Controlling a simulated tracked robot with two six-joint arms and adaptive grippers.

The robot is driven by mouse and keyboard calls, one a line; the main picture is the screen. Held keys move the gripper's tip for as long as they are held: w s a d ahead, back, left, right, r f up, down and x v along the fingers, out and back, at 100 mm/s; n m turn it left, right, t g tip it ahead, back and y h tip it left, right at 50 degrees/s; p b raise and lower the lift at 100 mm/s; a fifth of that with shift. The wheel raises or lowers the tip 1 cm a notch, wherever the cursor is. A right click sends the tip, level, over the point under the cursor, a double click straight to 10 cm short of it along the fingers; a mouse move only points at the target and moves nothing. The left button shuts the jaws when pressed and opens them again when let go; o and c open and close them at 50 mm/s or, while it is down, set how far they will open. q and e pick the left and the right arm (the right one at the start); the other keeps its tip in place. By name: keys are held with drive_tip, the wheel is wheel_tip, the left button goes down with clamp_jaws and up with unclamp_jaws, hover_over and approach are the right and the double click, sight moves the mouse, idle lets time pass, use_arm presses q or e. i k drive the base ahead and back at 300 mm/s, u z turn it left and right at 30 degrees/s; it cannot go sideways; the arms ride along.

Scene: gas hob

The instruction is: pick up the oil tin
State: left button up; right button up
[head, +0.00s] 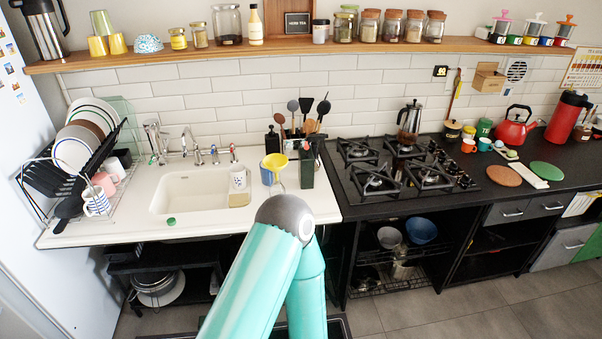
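A tall dark green box-shaped container (306,167) stands upright on the white counter between the sink and the hob; it looks like the oil tin, but no label can be read. Its top is close in front of the utensils. A teal arm of mine with a grey joint rises from the bottom middle, and the joint shows just below the container. I cannot see fingers of either gripper.
The gas hob (400,172) with a coffee pot (409,122) is to the right.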

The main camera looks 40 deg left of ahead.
sight(306, 159)
drive_tip(key=z, duration=1.25)
drive_tip(key=i, duration=0.1)
drive_tip(key=u, duration=3.1)
drive_tip(key=i, duration=1)
drive_tip(key=z, duration=0.2)
